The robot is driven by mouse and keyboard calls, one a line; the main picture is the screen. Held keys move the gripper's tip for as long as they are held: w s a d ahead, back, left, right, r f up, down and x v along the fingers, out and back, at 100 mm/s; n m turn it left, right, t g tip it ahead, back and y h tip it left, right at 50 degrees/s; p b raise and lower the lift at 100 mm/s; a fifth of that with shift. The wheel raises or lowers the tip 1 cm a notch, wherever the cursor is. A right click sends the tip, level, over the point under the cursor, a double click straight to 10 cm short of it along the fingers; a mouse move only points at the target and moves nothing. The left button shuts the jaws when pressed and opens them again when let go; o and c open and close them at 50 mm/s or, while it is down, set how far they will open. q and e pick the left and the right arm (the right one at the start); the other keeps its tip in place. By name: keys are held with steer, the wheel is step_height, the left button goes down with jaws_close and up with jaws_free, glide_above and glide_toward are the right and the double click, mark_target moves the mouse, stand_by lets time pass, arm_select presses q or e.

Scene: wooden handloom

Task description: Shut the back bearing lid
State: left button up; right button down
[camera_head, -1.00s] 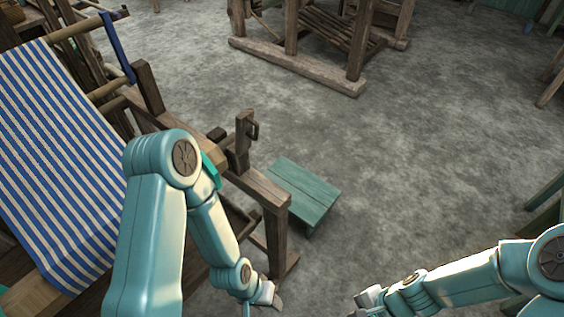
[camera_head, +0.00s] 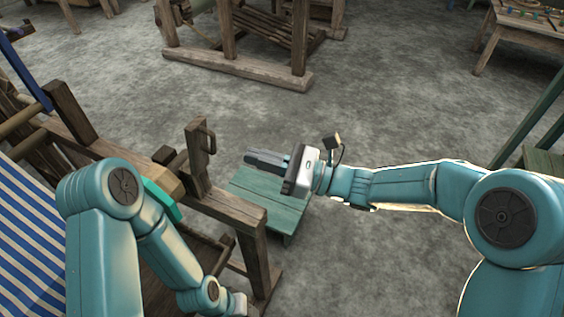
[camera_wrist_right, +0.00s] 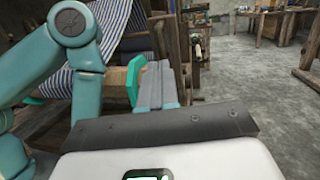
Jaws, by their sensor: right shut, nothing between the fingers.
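The back bearing lid (camera_head: 198,158) appears to be the upright wooden piece with a dark loop handle on the loom's near rail. It stands up, open, beside the roller end with its green rim (camera_head: 162,200). My right gripper (camera_head: 250,158) is shut and empty, its fingers pointing left towards the lid, with a gap visible in the head view. In the right wrist view its fingertips (camera_wrist_right: 160,66) show beside the roller's green rim (camera_wrist_right: 135,80). My left gripper (camera_head: 240,304) is low at the bottom of the head view, small and partly hidden; its fingers cannot be made out.
The loom's wooden rail (camera_head: 228,205) runs below the lid. A green bench (camera_head: 270,205) stands on the floor under my right gripper. Striped cloth (camera_head: 30,230) lies at left. Another wooden frame (camera_head: 240,65) stands at the back. The grey floor between is open.

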mark_target(205, 151)
steer(key=shift+x, duration=2.8)
